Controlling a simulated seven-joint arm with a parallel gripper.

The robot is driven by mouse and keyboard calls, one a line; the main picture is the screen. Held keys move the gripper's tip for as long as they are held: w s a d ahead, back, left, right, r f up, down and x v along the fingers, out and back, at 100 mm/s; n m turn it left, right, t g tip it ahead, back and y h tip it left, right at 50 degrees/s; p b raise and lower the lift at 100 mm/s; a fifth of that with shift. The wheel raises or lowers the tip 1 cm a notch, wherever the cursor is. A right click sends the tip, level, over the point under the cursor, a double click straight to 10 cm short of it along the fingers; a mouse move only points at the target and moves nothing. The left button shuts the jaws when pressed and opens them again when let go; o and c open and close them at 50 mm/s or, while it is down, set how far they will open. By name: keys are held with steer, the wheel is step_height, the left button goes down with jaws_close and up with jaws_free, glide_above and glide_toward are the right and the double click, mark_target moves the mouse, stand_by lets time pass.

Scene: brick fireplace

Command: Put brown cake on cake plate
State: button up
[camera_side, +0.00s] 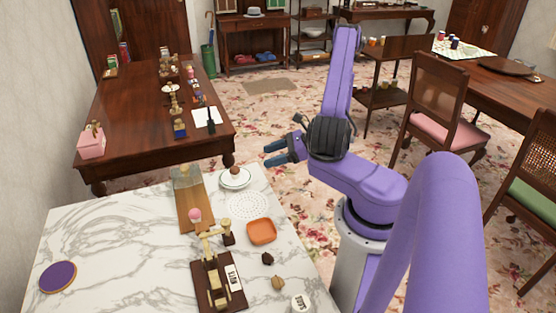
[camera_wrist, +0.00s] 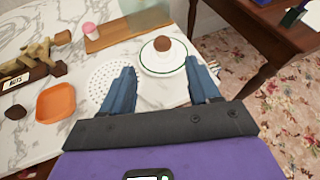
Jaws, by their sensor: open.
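A small cake with a round brown top (camera_side: 234,170) sits on a white plate with a thin dark rim (camera_side: 236,185), at the back right of the marble table. In the wrist view the brown cake (camera_wrist: 163,45) stands upright near the middle of the plate (camera_wrist: 163,69). My gripper (camera_side: 268,153) is open and empty, to the right of the plate and above it in the side view. In the wrist view the plate and cake appear ahead, between and beyond the fingers. Neither finger visibly touches the cake.
A pink-topped cake (camera_side: 195,215) stands on a wooden board (camera_side: 187,202) left of the plate. A white lacy mat (camera_side: 248,206), an orange dish (camera_side: 261,231), small brown pieces (camera_side: 267,258) and a dark stand (camera_side: 217,283) lie nearer. The table's left part is mostly clear.

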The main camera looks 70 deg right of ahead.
steer(key=a+r+n+g+y, duration=0.2)
steer(key=a+r+n+g, duration=0.2)
steer(key=a+n+g, duration=0.4)
steer(key=a+r+n+g+y, duration=0.2)
steer(key=a+r+n+g, duration=0.3)
steer(key=a+n, duration=0.55)
steer(key=s+a+r+n+h, duration=0.3)
steer(key=s+n, duration=0.5)
steer(key=n, duration=0.4)
steer(key=s+a+r+n+t+h, duration=0.1)
steer(key=s+a+r+n+h, duration=0.3)
steer(key=n, duration=0.8)
steer(key=shift+s+a+r+h, duration=0.2)
steer(key=shift+s+h, duration=0.9)
steer(key=shift+s, duration=1)
